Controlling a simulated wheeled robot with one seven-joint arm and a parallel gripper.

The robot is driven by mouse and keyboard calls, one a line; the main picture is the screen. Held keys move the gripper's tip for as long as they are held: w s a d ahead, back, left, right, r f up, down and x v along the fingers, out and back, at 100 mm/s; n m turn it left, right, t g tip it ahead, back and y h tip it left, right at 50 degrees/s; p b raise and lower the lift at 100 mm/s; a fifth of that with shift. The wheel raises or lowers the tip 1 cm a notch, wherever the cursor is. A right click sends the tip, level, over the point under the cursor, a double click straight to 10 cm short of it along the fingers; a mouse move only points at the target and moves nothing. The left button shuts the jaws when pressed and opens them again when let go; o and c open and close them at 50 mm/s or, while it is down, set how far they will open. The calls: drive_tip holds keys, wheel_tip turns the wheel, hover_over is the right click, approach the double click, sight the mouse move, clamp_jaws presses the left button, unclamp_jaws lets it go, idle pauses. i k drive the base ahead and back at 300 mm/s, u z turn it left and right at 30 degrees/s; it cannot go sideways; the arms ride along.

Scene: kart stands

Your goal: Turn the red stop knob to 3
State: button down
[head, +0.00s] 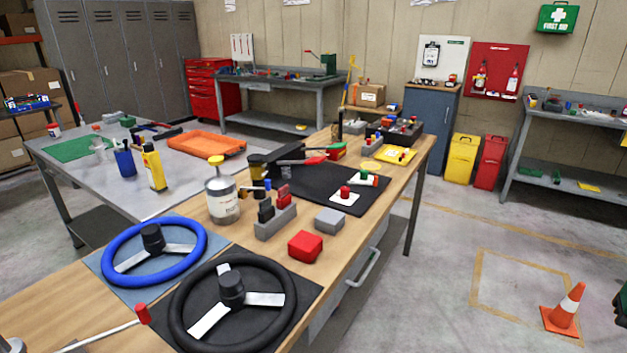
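A small red knob (345,191) stands on a white square plate (338,200) at the front of the black mat (310,189) on the wooden bench. It looks like the red stop knob, but no markings or numbers can be read on it, so its setting cannot be told. My gripper cannot be made out in the head view, and nothing is seen touching the knob.
A red box (305,246), a grey box (329,220) and a grey block with upright pieces (275,220) stand nearer on the bench. Two steering wheels, blue (155,249) and black (232,306), lie at the front. Open floor lies right of the bench, with a traffic cone (564,310).

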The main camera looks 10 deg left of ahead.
sight(344, 191)
drive_tip(key=u, duration=0.05)
drive_tip(key=k, duration=0.6)
drive_tip(key=u, duration=0.4)
drive_tip(key=i, duration=1.45)
drive_tip(key=z, duration=0.05)
